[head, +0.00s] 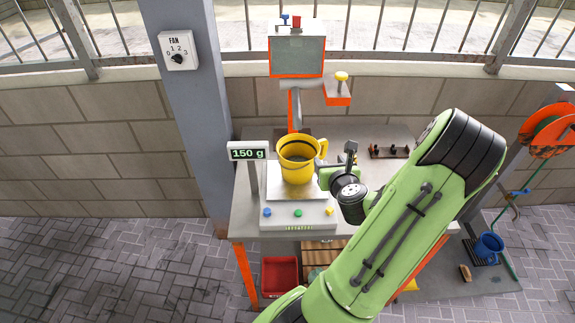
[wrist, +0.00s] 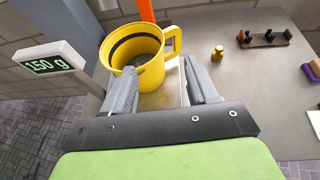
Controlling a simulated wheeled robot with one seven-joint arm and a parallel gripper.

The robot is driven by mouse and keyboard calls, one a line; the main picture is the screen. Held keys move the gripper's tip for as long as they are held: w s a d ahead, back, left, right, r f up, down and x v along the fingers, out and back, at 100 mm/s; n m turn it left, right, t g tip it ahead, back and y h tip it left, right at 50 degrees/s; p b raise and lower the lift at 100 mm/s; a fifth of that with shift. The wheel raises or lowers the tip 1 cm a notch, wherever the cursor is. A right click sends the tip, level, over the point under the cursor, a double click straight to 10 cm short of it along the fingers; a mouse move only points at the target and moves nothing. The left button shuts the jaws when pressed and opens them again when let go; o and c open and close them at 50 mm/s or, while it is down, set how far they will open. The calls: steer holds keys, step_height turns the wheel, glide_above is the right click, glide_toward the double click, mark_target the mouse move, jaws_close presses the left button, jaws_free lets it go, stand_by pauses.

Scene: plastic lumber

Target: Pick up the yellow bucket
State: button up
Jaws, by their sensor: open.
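The yellow bucket (head: 297,160) stands upright on the pan of a scale (head: 298,217) whose display (head: 249,154) reads 150 g. Its handle points right, and some grey contents show inside. In the wrist view the bucket (wrist: 133,47) is just beyond my fingers, with its handle (wrist: 173,42) at upper right. My gripper (wrist: 162,88) is open and empty, its two grey fingers apart. In the head view my gripper (head: 336,168) is close to the right side of the bucket. Whether a finger touches the bucket I cannot tell.
The scale is on a grey table (head: 385,178). A small brass weight (wrist: 217,54) and a dark rack (head: 389,151) lie to the right. A monitor post (head: 297,55) rises behind the bucket, and a grey pillar (head: 190,110) stands left. A red bin (head: 280,276) is below.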

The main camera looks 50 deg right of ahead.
mark_target(318, 145)
steer(key=p+x, duration=0.2)
steer(key=x, duration=1.4)
steer(key=shift+s+f+p, duration=0.1)
steer(key=shift+p, duration=0.25)
steer(key=shift+s, duration=0.1)
steer(key=shift+c, duration=0.4)
jaws_close()
